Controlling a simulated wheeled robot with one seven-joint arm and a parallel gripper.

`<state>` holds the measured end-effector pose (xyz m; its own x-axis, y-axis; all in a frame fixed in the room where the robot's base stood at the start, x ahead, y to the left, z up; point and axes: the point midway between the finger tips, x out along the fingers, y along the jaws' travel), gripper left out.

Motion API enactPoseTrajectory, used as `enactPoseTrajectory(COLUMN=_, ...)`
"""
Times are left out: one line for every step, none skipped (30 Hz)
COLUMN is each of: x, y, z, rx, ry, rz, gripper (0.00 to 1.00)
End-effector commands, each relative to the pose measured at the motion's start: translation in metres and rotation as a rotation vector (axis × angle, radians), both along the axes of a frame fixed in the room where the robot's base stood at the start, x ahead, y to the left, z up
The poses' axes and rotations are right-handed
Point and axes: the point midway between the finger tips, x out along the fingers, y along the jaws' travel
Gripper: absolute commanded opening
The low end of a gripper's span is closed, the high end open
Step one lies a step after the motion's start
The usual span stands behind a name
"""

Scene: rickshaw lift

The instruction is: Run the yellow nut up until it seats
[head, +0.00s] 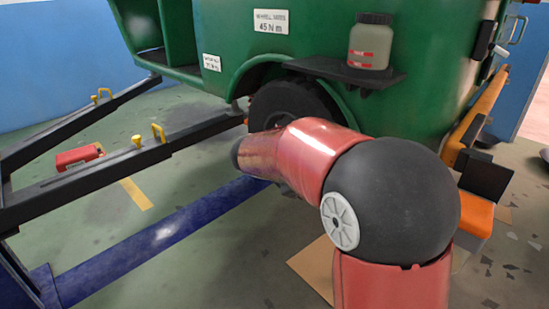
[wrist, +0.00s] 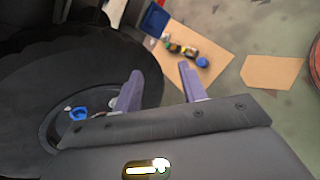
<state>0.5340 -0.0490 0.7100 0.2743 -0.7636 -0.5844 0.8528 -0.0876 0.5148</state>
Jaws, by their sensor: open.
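My gripper (wrist: 161,78) shows in the wrist view with its two purple fingers apart and nothing between them. The black wheel (wrist: 70,50) fills the left of that view, beside the left finger. On its hub (wrist: 62,125) sits a blue nut (wrist: 80,114); part of the hub is hidden by my gripper body. I cannot make out a yellow nut on the hub. Small coloured pieces (wrist: 185,50) lie on cardboard beyond the fingertips, too small to tell apart. In the head view the wheel (head: 283,100) is partly behind my arm, and my gripper is hidden.
The green rickshaw body (head: 300,50) stands over dark lift arms (head: 90,180) and a blue floor beam (head: 160,235). A jar (head: 370,45) stands on a side shelf (head: 335,70). A red box (head: 77,158) lies on the left floor. Another cardboard piece (wrist: 272,72) lies flat.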

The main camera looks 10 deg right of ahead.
Motion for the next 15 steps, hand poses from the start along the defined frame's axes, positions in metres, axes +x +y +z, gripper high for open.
enactPoseTrajectory(x=0.029, y=0.01, z=-0.01, rx=-0.103, ry=0.057, rz=0.069, gripper=0.42)
enactPoseTrajectory(x=0.045, y=0.015, z=-0.014, rx=-0.164, ry=0.085, rz=0.109, gripper=0.42)
enactPoseTrajectory(x=0.065, y=0.024, z=-0.019, rx=-0.248, ry=0.12, rz=0.161, gripper=0.42)
enactPoseTrajectory(x=0.08, y=0.03, z=-0.024, rx=-0.308, ry=0.146, rz=0.197, gripper=0.42)
enactPoseTrajectory(x=0.093, y=0.037, z=-0.028, rx=-0.368, ry=0.169, rz=0.232, gripper=0.42)
enactPoseTrajectory(x=0.11, y=0.048, z=-0.035, rx=-0.444, ry=0.197, rz=0.275, gripper=0.42)
enactPoseTrajectory(x=0.122, y=0.055, z=-0.04, rx=-0.496, ry=0.215, rz=0.304, gripper=0.42)
enactPoseTrajectory(x=0.132, y=0.063, z=-0.045, rx=-0.546, ry=0.232, rz=0.332, gripper=0.42)
enactPoseTrajectory(x=0.144, y=0.073, z=-0.052, rx=-0.607, ry=0.251, rz=0.365, gripper=0.42)
enactPoseTrajectory(x=0.152, y=0.08, z=-0.057, rx=-0.649, ry=0.262, rz=0.386, gripper=0.42)
enactPoseTrajectory(x=0.159, y=0.087, z=-0.061, rx=-0.687, ry=0.274, rz=0.404, gripper=0.42)
enactPoseTrajectory(x=0.167, y=0.094, z=-0.066, rx=-0.731, ry=0.285, rz=0.426, gripper=0.42)
enactPoseTrajectory(x=0.171, y=0.1, z=-0.07, rx=-0.758, ry=0.292, rz=0.44, gripper=0.42)
enactPoseTrajectory(x=0.175, y=0.104, z=-0.072, rx=-0.782, ry=0.297, rz=0.45, gripper=0.42)
enactPoseTrajectory(x=0.179, y=0.109, z=-0.075, rx=-0.808, ry=0.304, rz=0.461, gripper=0.42)
